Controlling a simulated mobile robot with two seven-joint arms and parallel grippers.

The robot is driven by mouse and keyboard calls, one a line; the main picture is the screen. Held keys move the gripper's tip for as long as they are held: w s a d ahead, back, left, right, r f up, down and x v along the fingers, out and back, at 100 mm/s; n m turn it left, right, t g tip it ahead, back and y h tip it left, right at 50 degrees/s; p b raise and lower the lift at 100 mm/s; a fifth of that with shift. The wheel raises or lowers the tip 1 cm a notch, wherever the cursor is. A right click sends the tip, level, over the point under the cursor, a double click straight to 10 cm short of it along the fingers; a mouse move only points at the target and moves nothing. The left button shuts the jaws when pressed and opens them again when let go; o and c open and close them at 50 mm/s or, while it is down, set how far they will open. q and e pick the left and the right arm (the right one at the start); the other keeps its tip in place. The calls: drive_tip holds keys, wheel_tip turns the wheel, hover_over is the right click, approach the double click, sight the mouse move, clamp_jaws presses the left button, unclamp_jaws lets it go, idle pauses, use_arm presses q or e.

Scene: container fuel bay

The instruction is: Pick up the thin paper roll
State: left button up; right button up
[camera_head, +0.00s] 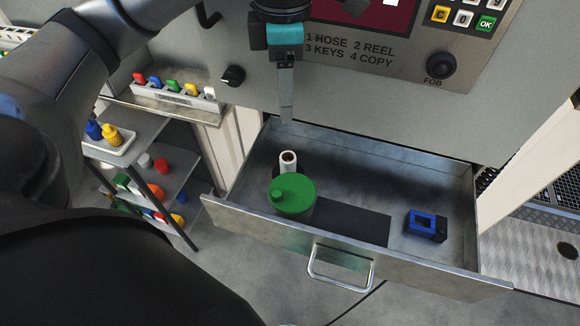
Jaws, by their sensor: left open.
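The thin paper roll (288,163) is white with a dark core hole and stands upright in the open drawer (420,262). A wider green round container with a knob (292,196) stands just in front of it and hides its lower part. My left gripper (286,118) comes down from the top and points downward. Its fingers are seen edge-on, above and behind the roll in the picture, apart from it. It is open and empty. My right gripper is not in view.
A blue square-framed item (426,225) lies at the drawer's right side. A dark mat (350,222) covers part of the floor. The drawer walls and front handle (340,268) surround the roll. The panel with a black knob (441,65) rises behind. Shelves (160,180) stand left.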

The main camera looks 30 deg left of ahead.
use_arm(q)
drive_tip(key=f, duration=0.1)
drive_tip(key=b, duration=0.2)
hover_over(288, 161)
wheel_tip(288, 161, down, 9)
drive_tip(key=shift+f+p, duration=0.4)
drive_tip(key=shift+f, duration=2.5)
clamp_jaws()
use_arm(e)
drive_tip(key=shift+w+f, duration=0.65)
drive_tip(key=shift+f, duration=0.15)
